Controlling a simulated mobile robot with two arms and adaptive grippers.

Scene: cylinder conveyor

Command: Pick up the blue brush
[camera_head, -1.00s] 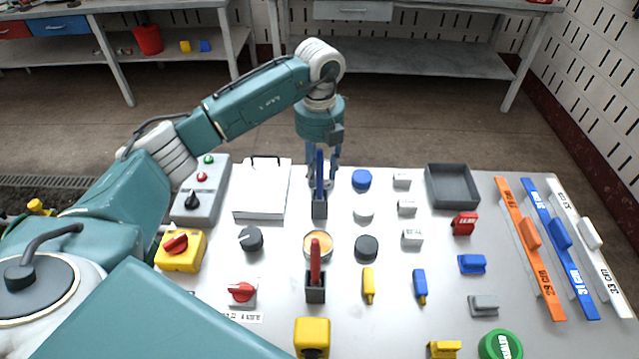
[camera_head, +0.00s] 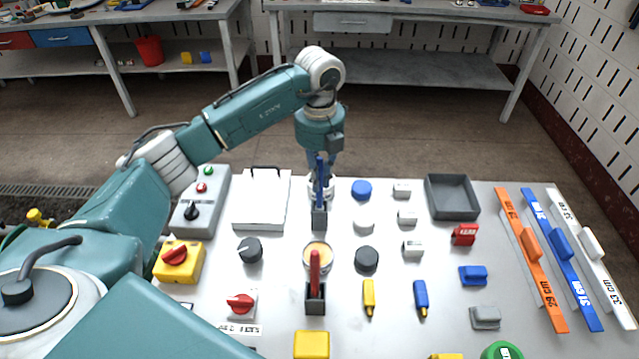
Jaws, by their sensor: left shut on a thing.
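The blue brush (camera_head: 321,180) stands upright in a dark grey holder (camera_head: 319,218) near the back middle of the white table. My left gripper (camera_head: 320,187) points down behind the brush and is shut on it. The brush and the arm hide most of the fingers. A red brush (camera_head: 315,270) stands in a second dark holder (camera_head: 315,300) nearer to me. My right gripper does not show.
A white box with a handle (camera_head: 261,200) stands left of the brush, and blue, white and black round caps (camera_head: 361,190) lie to its right. A round tin (camera_head: 318,256) sits between the two holders. A grey tray (camera_head: 452,198) is at the back right.

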